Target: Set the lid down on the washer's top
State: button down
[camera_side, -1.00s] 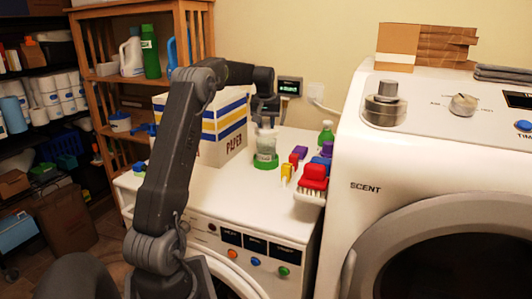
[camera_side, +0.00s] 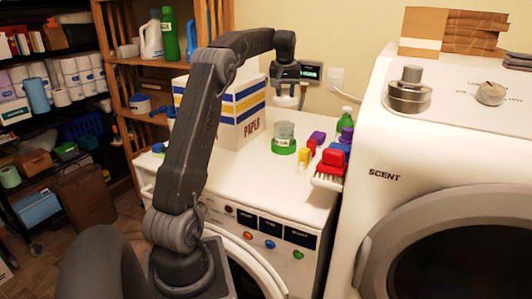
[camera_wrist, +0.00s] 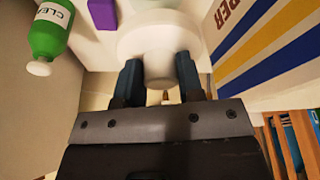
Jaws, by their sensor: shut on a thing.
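My gripper (camera_side: 287,89) is above and behind the jar in the side view. It is shut on a white lid (camera_side: 286,101), which it holds in the air. In the wrist view the lid (camera_wrist: 150,38) is a pale round disc, and my two dark fingers (camera_wrist: 160,80) grip its knob. The clear jar (camera_side: 284,131) with a green lower part stands upright on the white washer's top (camera_side: 235,178), apart from the lid. The lid hides what lies directly beyond it in the wrist view.
A striped paper box (camera_side: 225,135) stands left of the jar. A red brush (camera_side: 331,168), several coloured small items and a green bottle (camera_side: 345,120) stand right. A taller machine (camera_side: 400,150) borders the right side. The washer's top is clear at front left.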

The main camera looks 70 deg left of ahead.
jog(key=shift+s+d+r+n, duration=0.15)
jog(key=shift+s+r+n, duration=0.2)
jog(key=shift+r+n, duration=0.35)
jog(key=shift+s+d+n+g, duration=0.15)
jog(key=shift+s+n+g, duration=0.45)
jog(key=shift+n, duration=0.5)
jog(key=s+d+n+g+h, duration=0.25)
jog(key=s+n, duration=0.55)
jog(key=n, duration=0.7)
jog(key=shift+m+g+y, duration=0.3)
jog(key=shift+g+y, duration=0.15)
jog(key=shift+y, duration=0.1)
notch_tip(320, 180, down, 19)
jog(key=shift+w+f, duration=0.1)
jog(key=shift+f, duration=0.05)
jog(key=c, duration=0.8)
grip_release()
jog(key=shift+f, duration=0.1)
jog(key=shift+o, duration=0.2)
